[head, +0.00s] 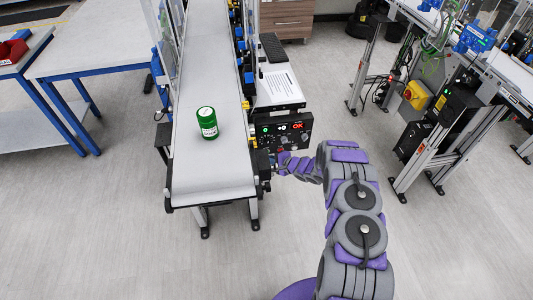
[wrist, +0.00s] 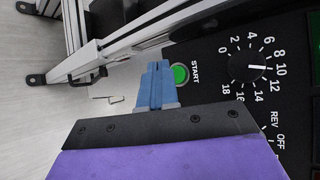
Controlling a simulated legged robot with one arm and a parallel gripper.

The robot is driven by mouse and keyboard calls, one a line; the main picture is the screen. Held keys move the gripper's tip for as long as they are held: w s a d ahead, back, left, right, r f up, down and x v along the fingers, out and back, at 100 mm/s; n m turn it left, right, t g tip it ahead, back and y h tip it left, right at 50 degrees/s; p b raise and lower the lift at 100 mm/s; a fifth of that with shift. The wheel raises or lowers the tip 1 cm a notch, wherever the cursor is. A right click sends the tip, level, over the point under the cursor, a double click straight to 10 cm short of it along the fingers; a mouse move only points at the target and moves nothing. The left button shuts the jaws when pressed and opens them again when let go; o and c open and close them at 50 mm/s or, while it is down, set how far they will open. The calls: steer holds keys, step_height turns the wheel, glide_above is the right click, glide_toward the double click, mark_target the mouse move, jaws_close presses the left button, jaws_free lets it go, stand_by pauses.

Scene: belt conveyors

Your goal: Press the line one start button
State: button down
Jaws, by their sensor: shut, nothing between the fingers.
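The round green start button (wrist: 180,73) sits on a black control panel (wrist: 212,75) beside the printed word START. My gripper (wrist: 157,66) shows blue fingers shut together with nothing between them. In the wrist view the fingertips are just left of the button and overlap its left side closely; I cannot tell whether they touch the panel. In the head view my arm reaches to the panel (head: 283,140) at the right side of the conveyor's near end, and my gripper (head: 271,164) is low beside it. No line number is readable.
A white belt conveyor (head: 200,180) carries a green can (head: 208,124). A numbered dial (wrist: 250,67) is right of the button. A shelf with a paper sheet and keyboard (head: 272,47) stands behind the panel. Tables stand left, another machine frame (head: 433,150) right; grey floor is clear between.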

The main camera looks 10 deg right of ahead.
steer(key=shift+w, duration=0.2)
steer(key=shift+w, duration=0.2)
